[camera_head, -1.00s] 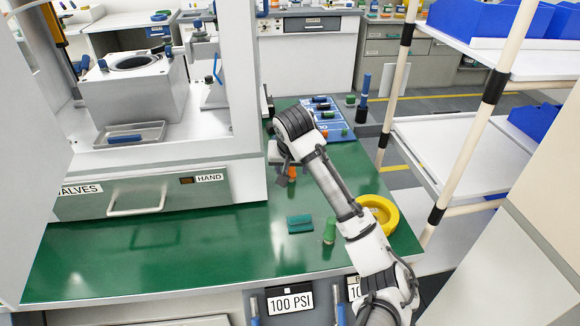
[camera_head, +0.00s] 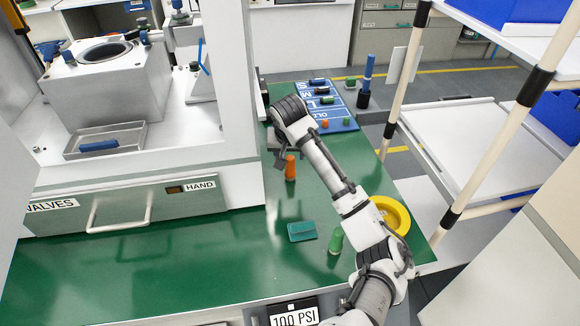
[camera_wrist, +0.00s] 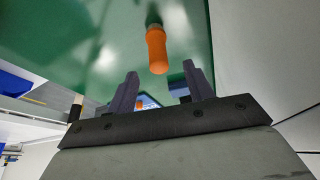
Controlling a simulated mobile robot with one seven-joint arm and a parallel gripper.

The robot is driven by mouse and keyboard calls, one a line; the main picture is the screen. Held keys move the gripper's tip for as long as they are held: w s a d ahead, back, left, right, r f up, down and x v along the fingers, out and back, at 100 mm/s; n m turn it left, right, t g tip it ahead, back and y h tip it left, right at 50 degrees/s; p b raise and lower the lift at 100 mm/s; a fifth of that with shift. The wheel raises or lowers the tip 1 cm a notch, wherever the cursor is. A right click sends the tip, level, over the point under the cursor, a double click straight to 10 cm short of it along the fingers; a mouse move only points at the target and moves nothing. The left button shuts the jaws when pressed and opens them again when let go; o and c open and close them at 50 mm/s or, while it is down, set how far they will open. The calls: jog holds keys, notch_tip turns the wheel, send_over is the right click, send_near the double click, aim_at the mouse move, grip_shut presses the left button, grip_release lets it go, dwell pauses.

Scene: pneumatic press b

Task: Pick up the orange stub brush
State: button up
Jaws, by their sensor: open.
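The orange stub brush (camera_head: 291,167) stands on the green bench top, right of the white press. It also shows in the wrist view (camera_wrist: 157,50), beyond the fingertips and near the line between them, with a dark end at the top of the picture. My gripper (camera_wrist: 158,82) is open and empty, its two dark fingers apart. In the head view my gripper (camera_head: 283,160) is just behind and left of the brush, partly hidden by my wrist. The brush looks clear of both fingers.
A teal block (camera_head: 302,231), a green stub item (camera_head: 336,241) and a yellow ring dish (camera_head: 392,214) are nearer on the bench (camera_head: 190,255). A blue marked board (camera_head: 341,125) lies behind. The press drawer (camera_head: 140,200) stands left, a shelf rack (camera_head: 455,200) right.

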aim_at(290, 164)
jog(key=p+x, duration=0.1)
jog(key=x, duration=0.7)
jog(key=shift+d+f+p, duration=0.1)
jog(key=shift+d+p, duration=0.05)
jog(key=shift+p, duration=0.25)
jog(key=c, duration=1.1)
jog(key=shift+r, duration=0.2)
notch_tip(290, 164, up, 10)
jog(key=shift+f+b, duration=0.1)
jog(key=shift+b, duration=0.85)
jog(key=o, duration=0.5)
jog(key=shift+c, duration=0.2)
grip_shut()
